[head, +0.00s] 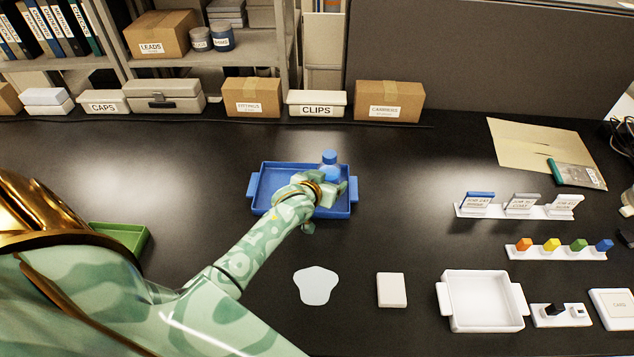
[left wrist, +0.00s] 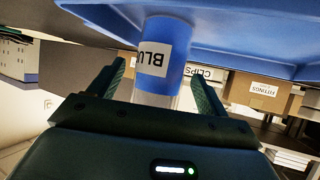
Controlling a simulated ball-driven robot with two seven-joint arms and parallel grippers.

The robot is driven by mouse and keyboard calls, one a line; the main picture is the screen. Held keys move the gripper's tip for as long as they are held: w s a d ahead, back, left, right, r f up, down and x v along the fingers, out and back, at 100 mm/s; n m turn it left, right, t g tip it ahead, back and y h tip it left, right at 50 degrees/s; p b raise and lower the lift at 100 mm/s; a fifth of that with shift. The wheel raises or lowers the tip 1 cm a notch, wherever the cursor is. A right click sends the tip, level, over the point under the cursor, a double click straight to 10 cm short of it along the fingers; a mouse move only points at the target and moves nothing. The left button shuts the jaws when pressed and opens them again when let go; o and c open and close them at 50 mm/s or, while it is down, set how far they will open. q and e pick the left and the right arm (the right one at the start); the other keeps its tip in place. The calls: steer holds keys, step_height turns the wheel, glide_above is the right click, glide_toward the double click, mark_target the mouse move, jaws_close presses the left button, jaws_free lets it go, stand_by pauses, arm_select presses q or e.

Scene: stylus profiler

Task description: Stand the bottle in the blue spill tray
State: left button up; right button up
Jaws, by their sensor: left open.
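The bottle (head: 329,166) has a blue cap and stands upright inside the blue spill tray (head: 266,203), right of its middle and toward the back. My left gripper (head: 329,190) reaches over the tray's front and hides the lower part of the bottle in the head view. In the left wrist view, which is upside down, the bottle's blue body with a white label (left wrist: 164,62) shows between the two spread fingers of the left gripper (left wrist: 160,88). The fingers are open, one on each side of it, with gaps visible. My right gripper is not in view.
A pale puddle-shaped piece (head: 316,285), a white block (head: 391,290) and a white tray (head: 482,322) lie in front. A green tray (head: 122,238) is at left. Boxes (head: 252,97) line the back.

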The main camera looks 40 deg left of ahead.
arm_select(q)
steer(key=p+v, duration=0.1)
steer(key=v, duration=0.8)
steer(key=shift+s+r+p, duration=0.15)
steer(key=shift+s+p, duration=0.1)
steer(key=shift+p, duration=0.15)
